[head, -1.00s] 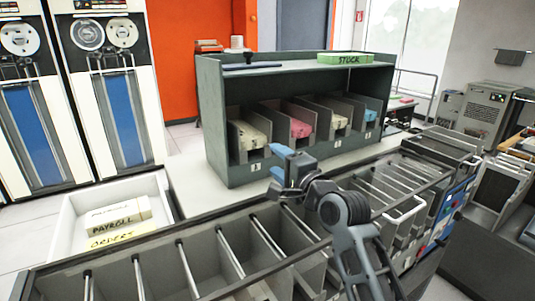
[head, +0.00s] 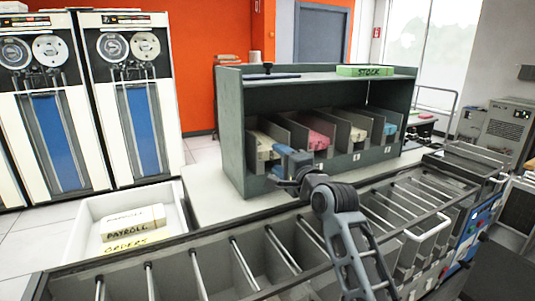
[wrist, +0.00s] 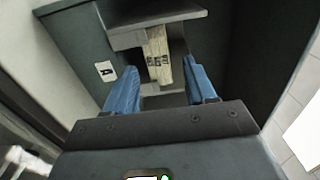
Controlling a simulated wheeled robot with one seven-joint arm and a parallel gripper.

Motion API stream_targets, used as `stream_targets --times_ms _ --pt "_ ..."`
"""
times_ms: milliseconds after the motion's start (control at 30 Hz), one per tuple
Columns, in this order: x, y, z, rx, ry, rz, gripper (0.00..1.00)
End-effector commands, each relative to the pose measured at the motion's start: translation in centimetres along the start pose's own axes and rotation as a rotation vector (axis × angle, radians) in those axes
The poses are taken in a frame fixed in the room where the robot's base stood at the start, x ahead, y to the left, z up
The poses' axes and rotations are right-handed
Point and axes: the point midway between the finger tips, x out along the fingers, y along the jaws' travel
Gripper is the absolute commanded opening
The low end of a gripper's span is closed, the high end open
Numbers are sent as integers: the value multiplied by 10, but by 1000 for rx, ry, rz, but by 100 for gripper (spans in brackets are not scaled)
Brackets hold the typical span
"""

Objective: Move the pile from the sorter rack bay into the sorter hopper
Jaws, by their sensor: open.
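The grey rack (head: 232,130) stands on the white counter with several bays, each holding a card pile. A cream pile (head: 263,143) lies in the leftmost bay. In the wrist view a cream pile (wrist: 158,55) with dark lettering sits in a bay ahead, between my blue fingers in the picture. My gripper (head: 288,160) is in front of the rack's left end; in the wrist view my gripper (wrist: 164,88) is open and empty, apart from the pile. I cannot tell for certain which part is the sorter hopper.
Other bays hold a pink pile (head: 320,140), a second cream pile (head: 358,132) and a blue pile (head: 390,127). A green STOCK pile (head: 366,71) lies on top. A white tray (head: 90,213) with labelled piles stands left. The long divided bin row (head: 215,232) runs in front.

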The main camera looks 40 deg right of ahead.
Motion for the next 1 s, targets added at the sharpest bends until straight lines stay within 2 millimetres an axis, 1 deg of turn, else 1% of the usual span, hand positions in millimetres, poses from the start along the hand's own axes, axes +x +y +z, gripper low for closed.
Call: stream_targets --times_ms 100,600,800,1000 --pt "12 0 0 0 -1 0 55" --pt "56 0 0 -1 -1 -1 55" --pt "70 0 0 -1 0 -1 55" --pt "75 0 0 -1 0 -1 55"
